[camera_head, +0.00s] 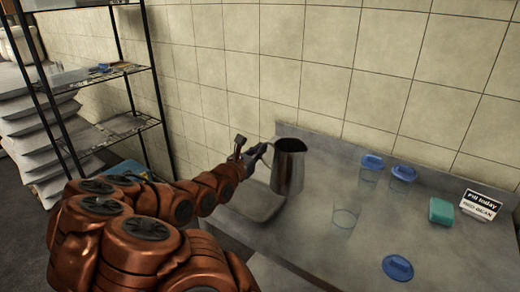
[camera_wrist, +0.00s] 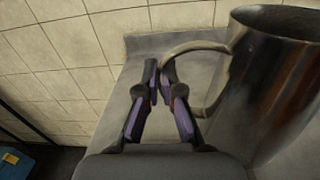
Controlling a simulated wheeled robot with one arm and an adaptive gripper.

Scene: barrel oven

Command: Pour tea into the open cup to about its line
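A steel jug (camera_head: 288,168) is upright in the middle of the head view, and its handle is on the left. My gripper (camera_head: 254,155) is at that handle. In the wrist view, the gripper's fingertips (camera_wrist: 161,80) are close together on the handle (camera_wrist: 196,46), with the jug (camera_wrist: 275,80) to the right. The jug appears to be off the counter; its contents are hidden. A clear open cup (camera_head: 345,218) stands on the counter, right of and nearer than the jug. Its line and any liquid in it are too faint to tell.
Two cups with blue lids, a left one (camera_head: 371,167) and a right one (camera_head: 402,178), stand toward the wall. A loose blue lid (camera_head: 397,267) lies near the front of the counter (camera_head: 310,235). A green block (camera_head: 441,211) and a sign (camera_head: 480,206) are at right. A shelf rack (camera_head: 115,130) stands left.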

